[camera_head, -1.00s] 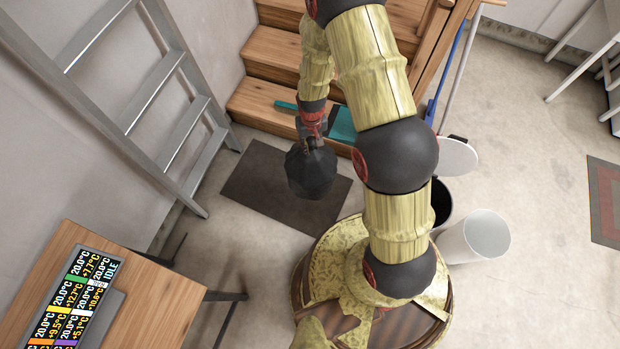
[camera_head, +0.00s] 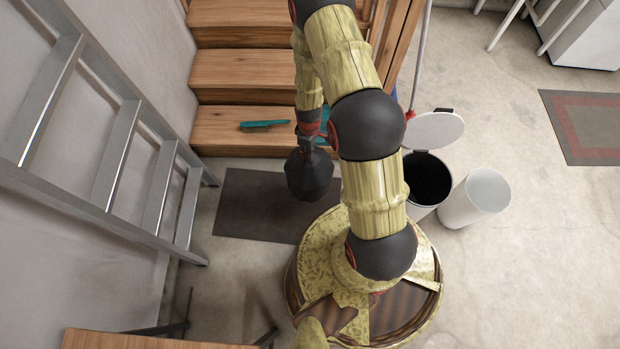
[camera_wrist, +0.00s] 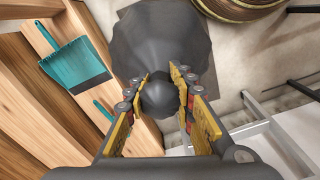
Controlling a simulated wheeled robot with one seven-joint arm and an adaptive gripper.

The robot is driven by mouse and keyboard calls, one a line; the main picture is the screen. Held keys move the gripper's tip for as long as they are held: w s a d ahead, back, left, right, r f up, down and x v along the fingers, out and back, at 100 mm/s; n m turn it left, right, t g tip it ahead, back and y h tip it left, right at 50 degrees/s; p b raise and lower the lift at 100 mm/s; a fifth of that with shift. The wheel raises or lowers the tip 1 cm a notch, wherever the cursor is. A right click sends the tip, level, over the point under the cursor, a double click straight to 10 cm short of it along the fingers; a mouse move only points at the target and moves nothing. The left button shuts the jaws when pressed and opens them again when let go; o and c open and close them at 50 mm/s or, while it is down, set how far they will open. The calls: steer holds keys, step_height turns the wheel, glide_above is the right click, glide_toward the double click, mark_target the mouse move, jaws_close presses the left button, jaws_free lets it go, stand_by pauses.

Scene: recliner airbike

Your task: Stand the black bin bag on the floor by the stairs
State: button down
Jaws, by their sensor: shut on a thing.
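The black bin bag (camera_head: 309,175) hangs from my gripper (camera_head: 309,143) in the head view, over the dark mat in front of the stairs (camera_head: 240,75). In the wrist view my gripper (camera_wrist: 160,95) is shut on the bag's gathered neck, and the bag (camera_wrist: 160,40) spreads out beyond the fingers. Whether the bag's base touches the mat or hangs above it I cannot tell. The bag looks upright. My arm hides part of the stairs' right side.
A dark mat (camera_head: 250,215) lies before the bottom step. A teal brush (camera_head: 264,124) lies on that step, and a teal dustpan (camera_wrist: 75,66) is nearby. A metal ladder (camera_head: 120,150) leans left.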

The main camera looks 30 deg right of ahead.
mark_target(321, 158)
steer(key=shift+s+d+f+n+b, duration=0.2)
steer(key=shift+s+d+f+n, duration=0.3)
steer(key=shift+d+f, duration=0.25)
steer(key=shift+s+d+f+n+b, duration=0.25)
steer(key=shift+s+d+f+n, duration=0.25)
steer(key=shift+f, duration=0.4)
steer(key=shift+s+d+f+n+b, duration=0.2)
steer(key=shift+s+d+f+n, duration=0.25)
steer(key=shift+d+f, duration=0.3)
steer(key=s+d+f+n+b, duration=0.35)
steer(key=s+f+n, duration=0.3)
steer(key=f, duration=0.35)
steer(key=w+a+f+b, duration=0.1)
steer(key=w+a+f, duration=0.4)
steer(key=w+f, duration=0.4)
steer(key=shift+w+m, duration=0.3)
steer(key=shift+w, duration=1.1)
steer(key=shift+w+f, duration=0.1)
steer(key=shift+f, duration=0.05)
steer(key=shift+w+a+f+b, duration=0.1)
steer(key=shift+f+b, duration=0.5)
steer(key=shift+f, duration=1.25)
steer(key=c, duration=1.5)
jaws_free()
